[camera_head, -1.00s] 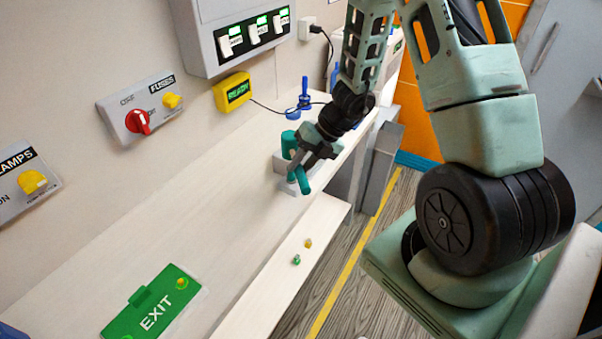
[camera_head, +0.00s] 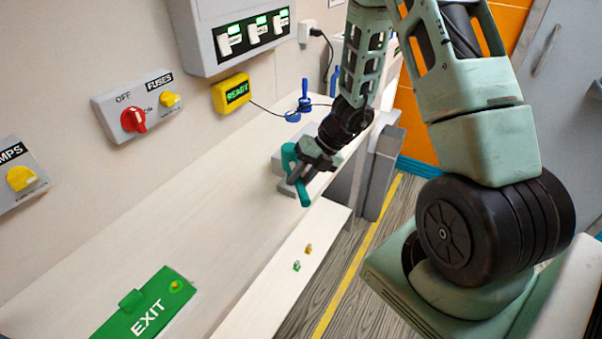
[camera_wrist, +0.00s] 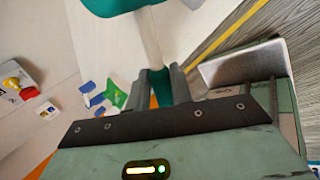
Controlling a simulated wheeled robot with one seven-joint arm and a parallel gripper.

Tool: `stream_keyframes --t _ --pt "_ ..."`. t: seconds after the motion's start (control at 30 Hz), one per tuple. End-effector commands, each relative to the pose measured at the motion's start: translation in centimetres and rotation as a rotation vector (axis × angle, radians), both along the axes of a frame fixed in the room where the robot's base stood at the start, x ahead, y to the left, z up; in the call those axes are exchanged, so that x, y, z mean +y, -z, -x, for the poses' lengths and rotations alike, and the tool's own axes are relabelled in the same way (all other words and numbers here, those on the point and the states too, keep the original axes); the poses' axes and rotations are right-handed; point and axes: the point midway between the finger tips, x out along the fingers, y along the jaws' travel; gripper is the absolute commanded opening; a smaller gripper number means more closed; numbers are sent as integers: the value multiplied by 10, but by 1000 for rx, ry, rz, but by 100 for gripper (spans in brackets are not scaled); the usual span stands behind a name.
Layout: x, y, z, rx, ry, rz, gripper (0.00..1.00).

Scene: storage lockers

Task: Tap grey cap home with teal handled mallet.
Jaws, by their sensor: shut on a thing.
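My gripper (camera_head: 304,176) is over the outer edge of the pale bench, shut on the teal-handled mallet. In the head view, a teal end of the mallet (camera_head: 288,156) shows to the left of the gripper and the other teal end sticks out below it. In the wrist view, my gripper's fingers (camera_wrist: 168,90) are closed around the teal grip, with a pale shaft beyond and a large teal part (camera_wrist: 110,5) at the top edge. A grey block (camera_head: 284,184) sits on the bench beneath and beside the mallet. I cannot pick out the grey cap; it may be hidden.
Blue upright tools (camera_head: 304,95) and a yellow READY box (camera_head: 232,93) with a cable are at the back. Wall panels (camera_head: 138,108) line the left. A green EXIT sign (camera_head: 148,302) lies near the front. The bench between is clear; small pieces (camera_head: 297,265) lie on the lower ledge.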

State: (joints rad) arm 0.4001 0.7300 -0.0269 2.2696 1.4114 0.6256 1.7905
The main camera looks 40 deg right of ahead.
Motion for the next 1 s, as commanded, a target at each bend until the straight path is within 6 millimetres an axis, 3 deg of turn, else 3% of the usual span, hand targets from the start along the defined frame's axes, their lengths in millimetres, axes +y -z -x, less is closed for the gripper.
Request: stream_keyframes --t 0.03,0.17,0.53,1.0 --pt "0 7 -1 -3 -1 0 0" --pt "0 -2 -1 -2 0 1 0" --pt "0 -39 -1 -2 0 0 0" --pt "0 -40 -1 2 0 -5 0"
